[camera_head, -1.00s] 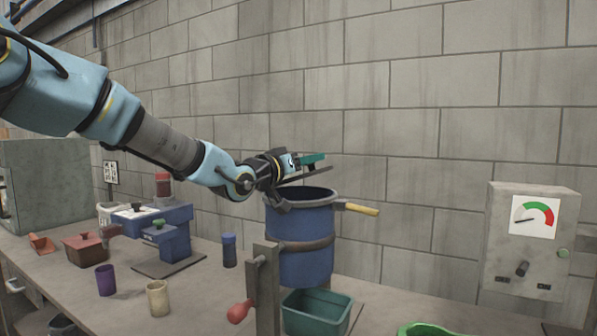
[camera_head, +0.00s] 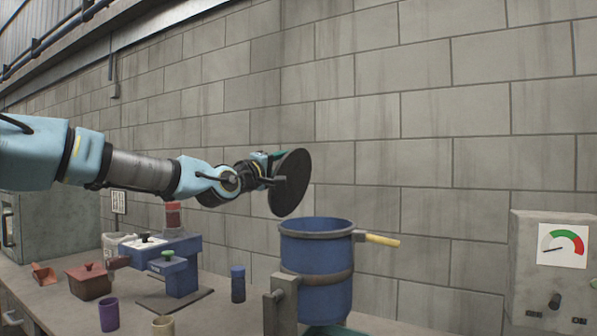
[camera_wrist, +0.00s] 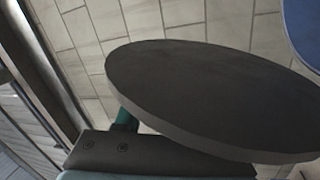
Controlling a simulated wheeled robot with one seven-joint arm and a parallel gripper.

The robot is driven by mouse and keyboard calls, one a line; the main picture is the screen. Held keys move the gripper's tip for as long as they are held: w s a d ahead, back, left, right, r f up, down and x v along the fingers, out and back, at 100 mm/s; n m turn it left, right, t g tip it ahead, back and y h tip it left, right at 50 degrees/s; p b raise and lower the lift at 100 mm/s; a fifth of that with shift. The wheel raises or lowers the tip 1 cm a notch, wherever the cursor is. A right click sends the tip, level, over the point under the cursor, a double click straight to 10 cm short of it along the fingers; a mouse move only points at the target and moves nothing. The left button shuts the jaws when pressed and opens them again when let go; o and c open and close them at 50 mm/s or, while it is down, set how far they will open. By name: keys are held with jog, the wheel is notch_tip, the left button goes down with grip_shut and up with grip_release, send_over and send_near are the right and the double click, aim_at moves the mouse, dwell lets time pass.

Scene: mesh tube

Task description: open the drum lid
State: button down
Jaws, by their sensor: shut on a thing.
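The drum (camera_head: 322,262) is a blue cylinder with a dark band, standing upright on the bench with its top open. The dark round lid (camera_head: 292,180) is off the drum, tilted nearly upright above its left rim, and apart from it. My gripper (camera_head: 270,168) is shut on the lid at its teal handle. In the wrist view the lid's dark disc (camera_wrist: 220,95) fills the middle, with a bit of the teal handle (camera_wrist: 126,120) at its lower left edge. The fingertips are mostly hidden behind the lid.
A yellow-handled lever (camera_head: 382,241) sticks out right of the drum. A grey post (camera_head: 281,300) stands in front. A blue machine (camera_head: 180,272), a dark blue jar (camera_head: 238,284) and a purple cup (camera_head: 109,314) are to the left. A gauge box (camera_head: 553,265) is at right.

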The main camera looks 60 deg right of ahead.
jog(key=w+f+n+t+b, duration=0.2)
jog(key=w+n+b, duration=0.3)
jog(key=w+n, duration=0.3)
jog(key=shift+w+f+n+t+b, duration=0.25)
jog(key=shift+w+n+t+b, duration=0.15)
jog(key=shift+n+t, duration=0.2)
jog(key=c, duration=0.5)
grip_release()
jog(key=shift+a, duration=0.1)
jog(key=b+v, duration=0.4)
jog(key=v, duration=0.6)
jog(key=shift+a, duration=0.4)
